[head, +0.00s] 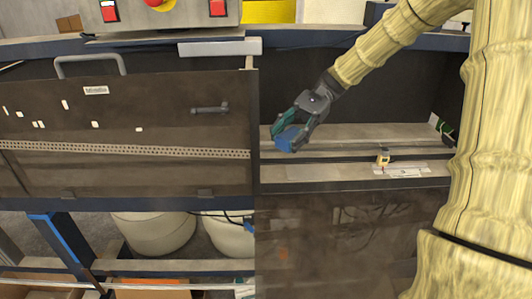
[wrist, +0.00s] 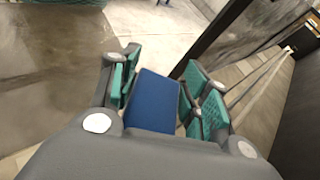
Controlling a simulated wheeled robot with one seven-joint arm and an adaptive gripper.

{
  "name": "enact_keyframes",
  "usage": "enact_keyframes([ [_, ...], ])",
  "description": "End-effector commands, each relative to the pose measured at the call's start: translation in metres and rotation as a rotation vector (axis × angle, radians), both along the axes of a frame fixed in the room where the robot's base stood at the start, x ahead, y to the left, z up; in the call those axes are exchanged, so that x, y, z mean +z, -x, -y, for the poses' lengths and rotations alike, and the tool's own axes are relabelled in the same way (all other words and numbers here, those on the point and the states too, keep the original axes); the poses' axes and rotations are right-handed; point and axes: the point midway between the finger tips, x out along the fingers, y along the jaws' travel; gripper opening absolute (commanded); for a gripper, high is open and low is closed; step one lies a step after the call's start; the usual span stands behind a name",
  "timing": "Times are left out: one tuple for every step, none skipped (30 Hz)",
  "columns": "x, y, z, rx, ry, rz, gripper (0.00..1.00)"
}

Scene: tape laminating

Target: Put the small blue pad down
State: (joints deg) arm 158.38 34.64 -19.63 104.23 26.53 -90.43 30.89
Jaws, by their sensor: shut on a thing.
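My gripper (head: 289,136) is shut on the small blue pad (head: 287,139). In the head view the gripper points down and to the left, at the left end of the open bay in the machine. The pad is partly hidden behind the teal fingers there. In the wrist view the blue pad (wrist: 153,101) lies between the teal finger pads of my gripper (wrist: 158,92), its flat face toward the camera. I cannot tell whether the pad touches the surface under it.
A light ledge (head: 345,131) and rails run along the bay. A small yellowish part (head: 383,157) and a pale labelled plate (head: 402,169) sit on the right. A dark panel with a handle (head: 130,120) closes the left side. A dark panel (head: 330,240) stands below the bay.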

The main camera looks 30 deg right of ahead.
Motion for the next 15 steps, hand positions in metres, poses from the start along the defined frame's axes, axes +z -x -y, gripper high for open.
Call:
enact_keyframes([
  [0.002,-0.005,-0.009,0.002,0.001,-0.003,0.25],
  [0.002,-0.009,-0.014,0.002,0.001,-0.002,0.25],
  [0.003,-0.013,-0.021,0.001,0.001,-0.002,0.25],
  [0.003,-0.016,-0.026,0.002,0.001,-0.003,0.25],
  [0.003,-0.019,-0.032,0.003,0.002,-0.002,0.25],
  [0.003,-0.024,-0.039,0.002,0.002,-0.002,0.25],
  [0.003,-0.027,-0.044,0.001,0.002,-0.001,0.25],
  [0.000,-0.028,-0.047,0.001,0.000,-0.004,0.25],
  [-0.008,-0.027,-0.045,0.000,-0.001,-0.004,0.25],
  [-0.012,-0.027,-0.044,-0.001,-0.001,-0.004,0.25],
  [-0.016,-0.027,-0.044,0.000,0.000,-0.004,0.25],
  [-0.021,-0.027,-0.044,0.000,0.000,-0.002,0.25],
  [-0.023,-0.027,-0.044,0.001,0.000,-0.002,0.25],
  [-0.026,-0.027,-0.044,0.001,0.000,-0.002,0.25],
  [-0.029,-0.027,-0.044,0.000,0.000,-0.002,0.25],
])
